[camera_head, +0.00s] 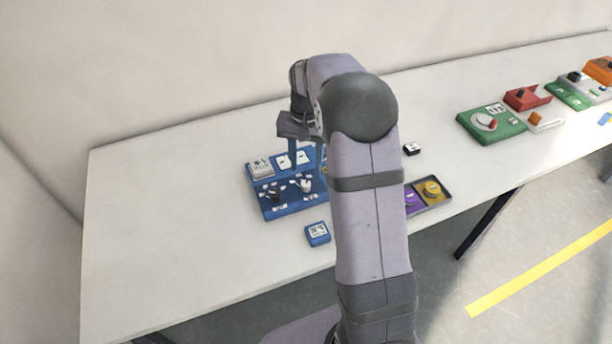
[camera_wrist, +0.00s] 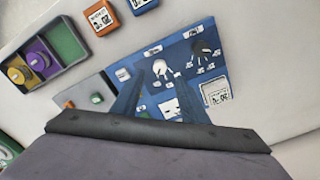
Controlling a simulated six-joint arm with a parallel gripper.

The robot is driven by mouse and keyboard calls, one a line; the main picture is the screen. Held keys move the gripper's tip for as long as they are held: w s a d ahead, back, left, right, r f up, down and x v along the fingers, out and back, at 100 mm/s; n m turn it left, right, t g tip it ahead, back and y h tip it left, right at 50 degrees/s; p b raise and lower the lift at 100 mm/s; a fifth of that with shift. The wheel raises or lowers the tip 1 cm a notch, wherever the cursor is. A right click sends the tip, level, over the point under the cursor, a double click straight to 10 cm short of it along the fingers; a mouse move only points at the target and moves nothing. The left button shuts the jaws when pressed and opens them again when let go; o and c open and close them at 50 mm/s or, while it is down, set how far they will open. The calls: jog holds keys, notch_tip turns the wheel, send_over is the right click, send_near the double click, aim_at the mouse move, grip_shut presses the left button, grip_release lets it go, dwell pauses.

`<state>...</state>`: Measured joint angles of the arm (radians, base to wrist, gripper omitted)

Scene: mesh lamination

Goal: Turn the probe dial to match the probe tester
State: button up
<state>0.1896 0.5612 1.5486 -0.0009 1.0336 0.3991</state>
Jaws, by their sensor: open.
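The blue panel (camera_head: 287,208) lies on the table and also fills the middle of the wrist view (camera_wrist: 222,62). It carries a white dial (camera_head: 305,185) and a black dial (camera_head: 274,195), both also in the wrist view, white (camera_wrist: 163,70) and black (camera_wrist: 201,48). A white display box (camera_wrist: 215,94) and white cards stand at its back. A small blue box with a display (camera_head: 317,233) lies in front. I cannot tell which part is the probe dial or probe tester; labels are unreadable. My gripper (camera_wrist: 157,80) is open above the panel, its fingers apart and apparently empty.
A dark tray (camera_head: 447,187) with purple and yellow dials lies right of my arm. An orange box (camera_wrist: 101,18) with a display is beside the blue one in the wrist view. A small black block (camera_head: 411,148) stands behind the tray. The table's left side is clear.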

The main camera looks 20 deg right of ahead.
aim_at(306, 183)
jog(key=shift+f+p, duration=1)
jog(key=shift+f, duration=2.5)
jog(key=shift+c, duration=0.6)
grip_shut()
